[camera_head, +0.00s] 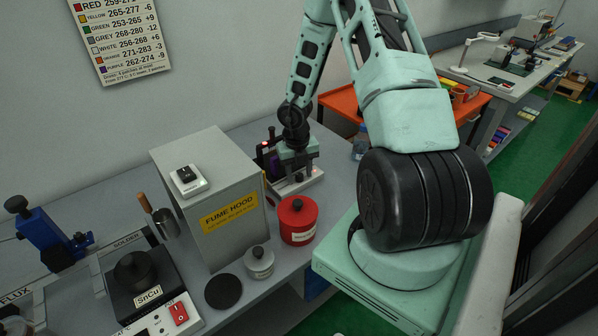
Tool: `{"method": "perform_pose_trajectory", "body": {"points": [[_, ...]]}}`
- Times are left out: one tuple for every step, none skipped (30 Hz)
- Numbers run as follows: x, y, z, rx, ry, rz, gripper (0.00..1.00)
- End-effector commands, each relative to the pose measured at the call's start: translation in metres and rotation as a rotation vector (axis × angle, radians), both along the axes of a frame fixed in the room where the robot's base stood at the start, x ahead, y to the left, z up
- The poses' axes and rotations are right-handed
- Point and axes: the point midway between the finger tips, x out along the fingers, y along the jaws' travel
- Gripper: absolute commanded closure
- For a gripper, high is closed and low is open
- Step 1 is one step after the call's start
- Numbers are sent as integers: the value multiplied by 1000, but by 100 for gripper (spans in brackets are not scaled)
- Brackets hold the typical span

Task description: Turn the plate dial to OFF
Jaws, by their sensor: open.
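A hot-plate unit with a white front panel (160,315) stands at the lower left, cut off by the picture's bottom edge. A red rocker switch (179,312) is on that panel. Small dark marks and part of some lettering show beside the switch, but I cannot make out the plate dial or its setting. A black pot labelled SnCu (142,282) sits on the unit. My gripper (297,176) is open and points down, far from this panel, over a small white-based device (296,184) right of the fume hood. Its fingertips are small and partly merge with the device.
A grey fume hood box (212,170) stands between my gripper and the hot-plate unit, with a small switch box on top. A red jar (298,220), a grey lidded jar (259,262) and a black disc (223,291) stand along the bench front. A blue clamp (50,240) is at far left.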

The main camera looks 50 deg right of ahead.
Motion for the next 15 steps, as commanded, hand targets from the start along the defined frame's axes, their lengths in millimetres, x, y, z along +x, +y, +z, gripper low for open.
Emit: {"method": "perform_pose_trajectory", "body": {"points": [[0, 0, 0, 0, 0, 0, 56], [0, 0, 0, 0, 0, 0, 56], [0, 0, 0, 0, 0, 0, 56], [0, 0, 0, 0, 0, 0, 56], [0, 0, 0, 0, 0, 0, 56], [0, 0, 0, 0, 0, 0, 67], [0, 0, 0, 0, 0, 0, 75], [0, 0, 0, 0, 0, 0, 83], [0, 0, 0, 0, 0, 0, 94], [0, 0, 0, 0, 0, 0, 100], [0, 0, 0, 0, 0, 0, 100], [0, 0, 0, 0, 0, 0, 100], [0, 0, 0, 0, 0, 0, 100], [0, 0, 0, 0, 0, 1, 100], [0, 0, 1, 0, 0, 3, 100]]}}
